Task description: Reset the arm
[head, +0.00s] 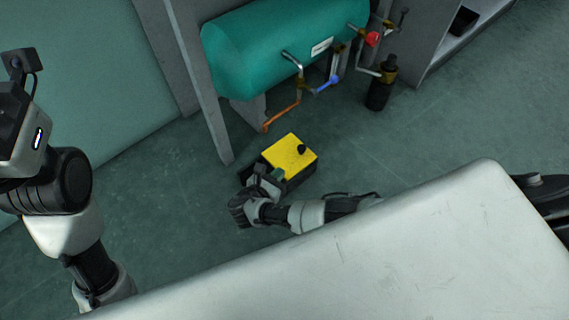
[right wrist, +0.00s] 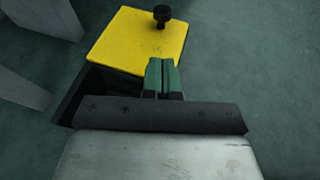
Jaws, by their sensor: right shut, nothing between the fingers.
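My right arm reaches in from the right in the head view, past the edge of my white body. Its gripper (head: 272,178) is beside the near left side of a yellow-topped box with a black knob. In the right wrist view the green fingertips (right wrist: 163,78) are together with nothing between them, in front of the yellow lid (right wrist: 135,42). I cannot tell whether they touch the box. My left arm stands at the left edge of the head view; its fingers are not visible there.
A teal tank (head: 270,50) with pipes, a red knob (head: 372,39) and a blue handle (head: 328,84) is behind the box. A grey post (head: 200,90) stands left of the tank. A dark cylinder (head: 378,95) stands to the right. Open green floor lies at right.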

